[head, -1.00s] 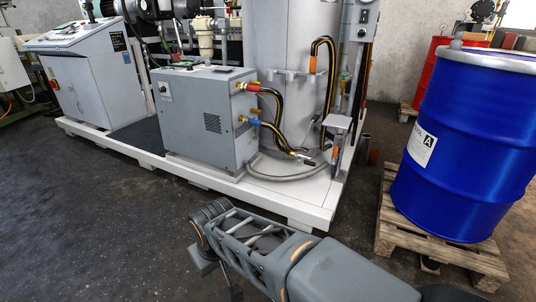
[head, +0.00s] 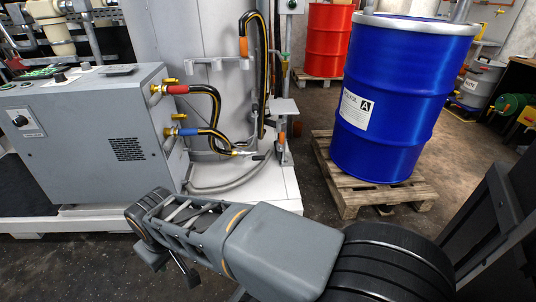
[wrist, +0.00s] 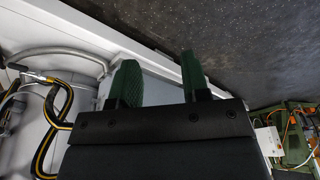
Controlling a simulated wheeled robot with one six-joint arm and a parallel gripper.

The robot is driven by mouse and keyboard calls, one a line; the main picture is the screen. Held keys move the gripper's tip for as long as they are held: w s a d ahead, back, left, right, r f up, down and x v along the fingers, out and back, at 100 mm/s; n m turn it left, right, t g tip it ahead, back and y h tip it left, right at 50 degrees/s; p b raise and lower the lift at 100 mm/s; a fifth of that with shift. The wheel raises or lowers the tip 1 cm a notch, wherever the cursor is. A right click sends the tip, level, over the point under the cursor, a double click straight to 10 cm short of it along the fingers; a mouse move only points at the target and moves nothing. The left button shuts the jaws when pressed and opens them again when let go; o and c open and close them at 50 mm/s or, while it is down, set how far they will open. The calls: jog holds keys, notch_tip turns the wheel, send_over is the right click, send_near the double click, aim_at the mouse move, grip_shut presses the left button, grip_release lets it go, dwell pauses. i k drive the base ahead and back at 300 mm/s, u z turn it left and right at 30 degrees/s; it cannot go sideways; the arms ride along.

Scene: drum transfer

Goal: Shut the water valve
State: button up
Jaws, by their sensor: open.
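In the head view a grey cabinet (head: 85,130) has two brass hose fittings on its right side, each with a yellow lever. The upper lever (head: 170,81) is by a red-collared hose (head: 195,89). The lower lever (head: 179,117) is by a blue-collared hose (head: 188,131). No label shows which is water, and the lever settings are too small to tell. In the wrist view my gripper (wrist: 160,82) is open, its two green fingers apart with nothing between them. No lever shows there. My arm crosses the bottom of the head view, below the cabinet.
The cabinet stands on a white platform (head: 240,205) beside a large grey column (head: 185,45). Black-and-yellow hoses hang in front. A blue drum (head: 400,100) stands on a wooden pallet (head: 345,190) to the right. Dark floor (head: 310,180) is clear between platform and pallet.

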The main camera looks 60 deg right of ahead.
aim_at(260, 157)
jog(key=z, duration=0.9)
jog(key=i, duration=1)
jog(key=z, duration=0.9)
